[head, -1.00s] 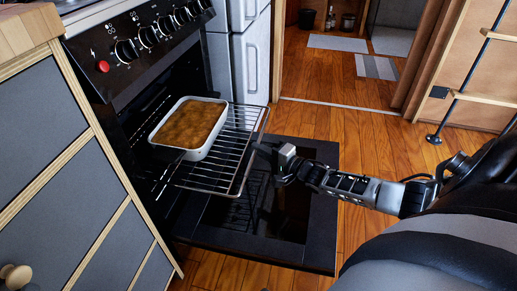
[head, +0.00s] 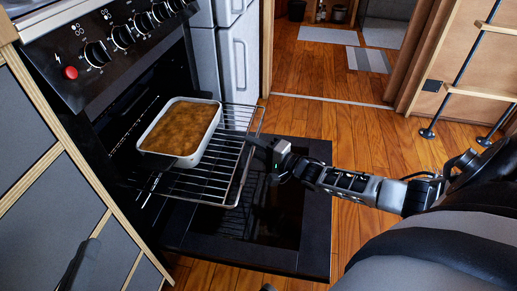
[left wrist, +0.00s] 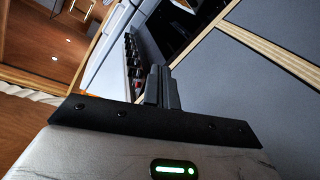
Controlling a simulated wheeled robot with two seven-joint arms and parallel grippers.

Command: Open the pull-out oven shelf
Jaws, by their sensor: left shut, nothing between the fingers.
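The pull-out oven shelf (head: 205,188) is a wire rack sticking partway out of the oven, above the lowered oven door (head: 318,225). A white dish of browned food (head: 158,150) sits on it. My right gripper (head: 256,143) is at the shelf's front bar, its dark fingertips overlapping the bar in the head view. I cannot tell whether the fingers grip it. My left gripper (head: 80,262) is by the grey drawers at lower left, away from the shelf. Its fingers are together and empty in the left wrist view (left wrist: 160,88).
The stove's control panel (head: 105,45) with its knobs is above the oven opening. Grey drawers (head: 40,190) stand left of the oven, and a pale fridge (head: 240,60) is behind it. Wooden floor (head: 350,130) is open beyond the door. A ladder (head: 465,75) is at right.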

